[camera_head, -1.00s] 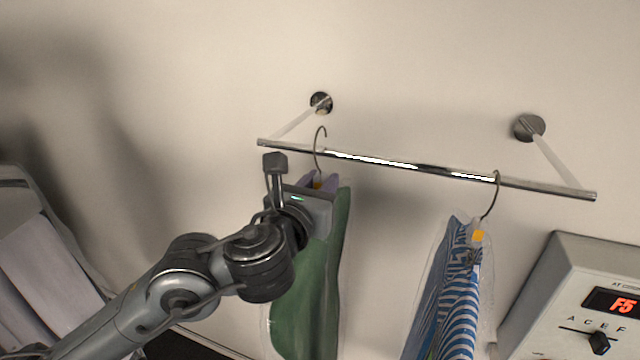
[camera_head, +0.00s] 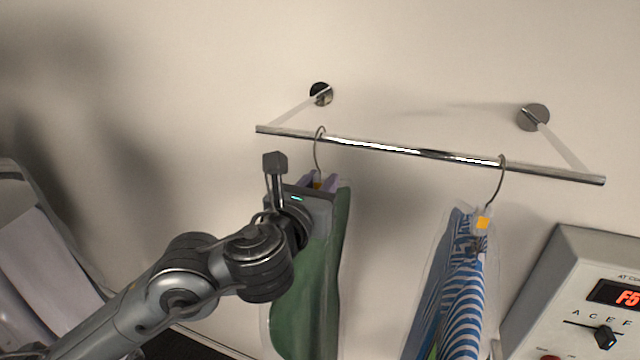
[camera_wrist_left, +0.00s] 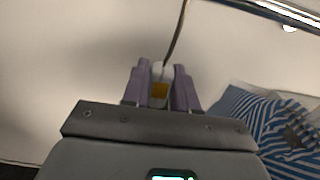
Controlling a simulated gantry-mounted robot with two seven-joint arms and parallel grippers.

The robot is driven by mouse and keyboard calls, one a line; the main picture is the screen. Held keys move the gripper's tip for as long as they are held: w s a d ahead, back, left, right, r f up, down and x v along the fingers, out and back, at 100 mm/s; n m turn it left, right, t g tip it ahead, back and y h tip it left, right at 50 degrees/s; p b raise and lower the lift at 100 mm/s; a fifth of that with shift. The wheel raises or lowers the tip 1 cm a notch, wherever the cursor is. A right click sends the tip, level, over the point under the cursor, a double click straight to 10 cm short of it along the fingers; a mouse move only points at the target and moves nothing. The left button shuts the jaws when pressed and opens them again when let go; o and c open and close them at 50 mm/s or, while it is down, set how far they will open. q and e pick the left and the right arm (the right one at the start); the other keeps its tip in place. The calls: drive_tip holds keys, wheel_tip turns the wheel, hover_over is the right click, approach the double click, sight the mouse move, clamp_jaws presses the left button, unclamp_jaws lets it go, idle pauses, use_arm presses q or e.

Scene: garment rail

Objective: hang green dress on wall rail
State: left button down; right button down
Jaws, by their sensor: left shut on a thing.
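The green dress (camera_head: 312,285) hangs in a clear cover below my left gripper (camera_head: 318,182), which partly hides its top. The gripper's purple fingers are shut on the neck of its hanger, at a yellow tag (camera_wrist_left: 159,92) in the left wrist view. The wire hook (camera_head: 317,150) rises from the fingers to the wall rail (camera_head: 385,148), near its left end. The hook's top shows slightly above the rail in the head view. I cannot tell whether it rests on the rail or is only in line with it. My right gripper is out of view.
A blue-and-white striped garment (camera_head: 462,305) in a clear cover hangs on the rail to the right. A grey control box (camera_head: 560,280) with a red display is at the lower right. The rail between the two hooks is clear.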

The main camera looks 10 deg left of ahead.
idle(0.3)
use_arm(q)
drive_tip(key=c, duration=0.8)
unclamp_jaws()
drive_tip(key=shift+f, duration=0.1)
drive_tip(key=p+v, duration=0.2)
drive_tip(key=v, duration=0.7)
drive_tip(key=shift+s+a+p, duration=0.1)
drive_tip(key=shift+s+p, duration=0.1)
drive_tip(key=shift+p, duration=0.15)
drive_tip(key=shift+s+a, duration=0.2)
drive_tip(key=shift+s, duration=0.45)
drive_tip(key=shift+o, duration=0.6)
drive_tip(key=shift+s+p, duration=0.1)
drive_tip(key=shift+p, duration=0.2)
